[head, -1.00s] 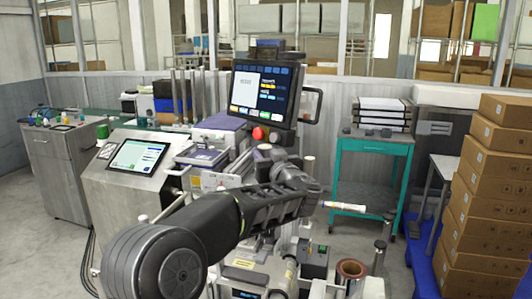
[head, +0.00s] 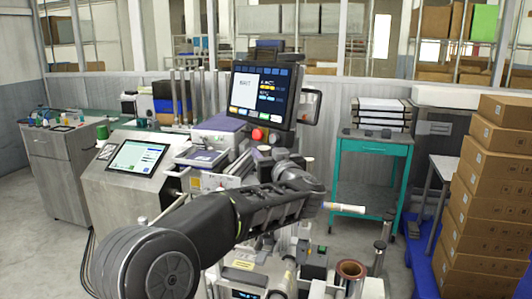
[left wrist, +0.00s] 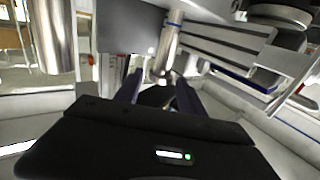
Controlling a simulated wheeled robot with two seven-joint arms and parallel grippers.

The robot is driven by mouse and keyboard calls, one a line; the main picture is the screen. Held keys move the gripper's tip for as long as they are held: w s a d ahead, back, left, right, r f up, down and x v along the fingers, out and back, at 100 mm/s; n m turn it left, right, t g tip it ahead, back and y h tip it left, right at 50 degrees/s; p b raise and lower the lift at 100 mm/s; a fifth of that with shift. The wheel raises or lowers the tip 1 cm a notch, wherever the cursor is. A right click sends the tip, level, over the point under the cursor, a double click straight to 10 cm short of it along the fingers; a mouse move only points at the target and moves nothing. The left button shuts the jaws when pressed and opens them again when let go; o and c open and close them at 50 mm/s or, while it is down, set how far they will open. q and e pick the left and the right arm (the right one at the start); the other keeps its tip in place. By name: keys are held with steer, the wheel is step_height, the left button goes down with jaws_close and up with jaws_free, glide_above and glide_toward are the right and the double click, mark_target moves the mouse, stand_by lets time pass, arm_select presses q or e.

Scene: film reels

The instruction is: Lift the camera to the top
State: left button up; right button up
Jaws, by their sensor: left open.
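I cannot tell for certain which part is the camera; none stands out in either view. In the left wrist view, a shiny metal post (left wrist: 168,48) with a blue ring rises just beyond my left gripper (left wrist: 158,92). The gripper's two dark fingers are apart, on either side of the post's lower end. A small dark part with a light tip seems to lie between them, too small to name. In the head view my left arm reaches across the machine, and its forearm and wrist hide most of the gripper. My right gripper is not in view.
A monitor (head: 262,98) with a red button stands above the machine, and a tilted touch panel (head: 139,156) is at left. A brown reel core (head: 351,270) and metal rollers are at lower right. Beyond are a teal cart (head: 372,149) and stacked boxes (head: 497,175).

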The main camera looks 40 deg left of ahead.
arm_select(q)
steer(key=v, duration=0.6)
steer(key=shift+b, duration=0.45)
steer(key=shift+d, duration=0.1)
